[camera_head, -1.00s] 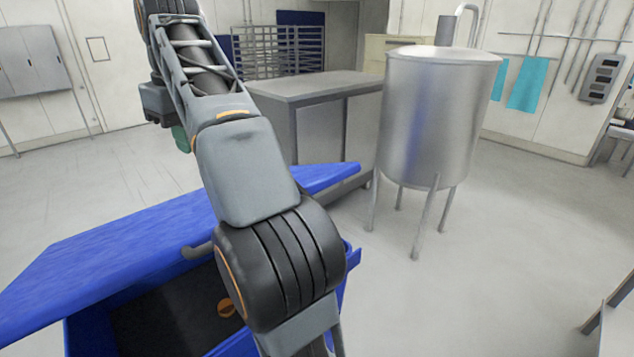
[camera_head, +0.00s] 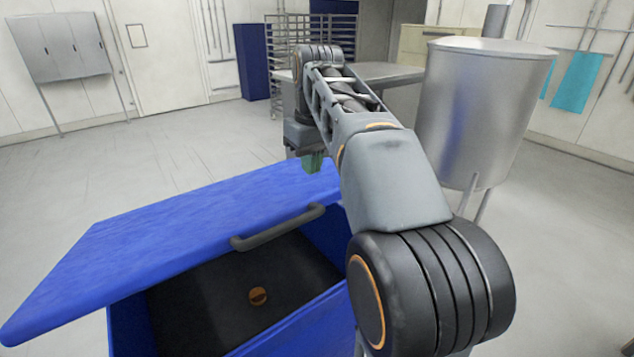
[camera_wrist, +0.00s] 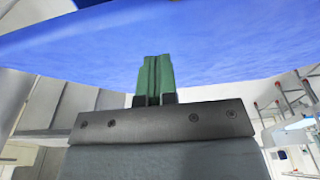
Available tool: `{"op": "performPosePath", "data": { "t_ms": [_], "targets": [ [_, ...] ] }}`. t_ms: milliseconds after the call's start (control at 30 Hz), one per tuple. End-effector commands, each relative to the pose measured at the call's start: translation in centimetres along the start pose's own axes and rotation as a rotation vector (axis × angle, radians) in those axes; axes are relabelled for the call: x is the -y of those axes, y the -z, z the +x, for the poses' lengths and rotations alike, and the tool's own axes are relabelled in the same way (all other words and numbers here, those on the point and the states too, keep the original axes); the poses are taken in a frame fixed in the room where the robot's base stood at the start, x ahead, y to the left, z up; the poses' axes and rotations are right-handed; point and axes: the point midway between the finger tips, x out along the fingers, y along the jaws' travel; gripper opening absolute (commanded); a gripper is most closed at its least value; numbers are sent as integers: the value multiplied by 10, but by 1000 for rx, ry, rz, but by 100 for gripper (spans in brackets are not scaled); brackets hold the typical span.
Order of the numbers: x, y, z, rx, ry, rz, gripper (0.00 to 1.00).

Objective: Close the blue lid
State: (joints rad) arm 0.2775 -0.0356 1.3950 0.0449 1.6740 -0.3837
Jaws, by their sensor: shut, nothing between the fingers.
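The blue lid (camera_head: 190,228) is partly open, tilted up over a blue bin (camera_head: 325,322) in the head view. A dark grey handle (camera_head: 277,227) runs along the lid's near edge. The bin's dark inside shows below the lid, with a small orange round thing (camera_head: 258,296) in it. My gripper (camera_head: 313,163) is by the lid's right end, with its green fingers pointing down. In the wrist view my gripper (camera_wrist: 154,78) is shut and empty, and the blue lid (camera_wrist: 200,45) fills the space beyond the fingertips. I cannot tell whether they touch.
A steel tank on legs (camera_head: 490,110) stands to the right. A steel table (camera_head: 385,72) and a wire rack (camera_head: 300,40) stand behind my arm. Grey wall cabinets (camera_head: 62,50) are at the back left. The floor left of and behind the bin is clear.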

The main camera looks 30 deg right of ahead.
Motion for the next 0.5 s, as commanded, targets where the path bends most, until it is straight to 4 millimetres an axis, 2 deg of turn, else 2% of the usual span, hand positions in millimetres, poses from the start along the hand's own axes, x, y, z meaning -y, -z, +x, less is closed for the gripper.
{"op": "performPosePath", "data": {
  "t_ms": [233,500],
  "targets": [
    [0,-14,23,0,0,0,0],
    [0,-20,33,-1,0,-1,0]
  ]
}}
